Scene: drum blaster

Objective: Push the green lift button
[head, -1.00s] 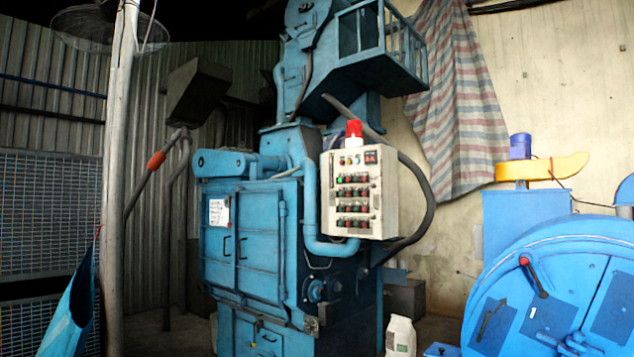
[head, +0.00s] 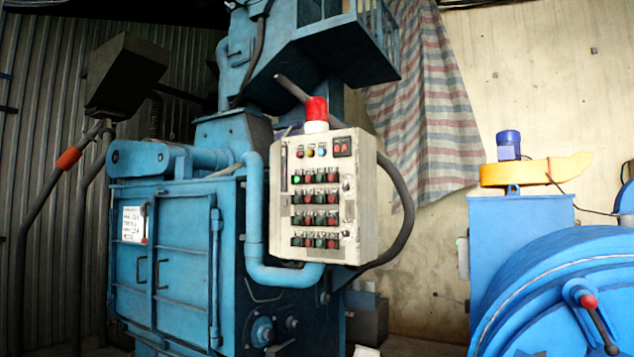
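A pale control panel (head: 323,197) is mounted on the blue drum blaster (head: 175,257), near the middle of the head view. It carries rows of small green and red buttons. One button at the left end of the upper row glows bright green (head: 297,179). The labels are too small to read, so I cannot tell which button is the lift button. A red beacon lamp (head: 317,110) stands on top of the panel. Neither of my grippers is in view.
A blue round machine (head: 560,285) with a red-knobbed lever stands at the right. A black hose (head: 404,205) curves around the panel's right side. A pole with an orange-red sleeve (head: 69,158) stands at the left. A striped cloth (head: 430,110) hangs on the back wall.

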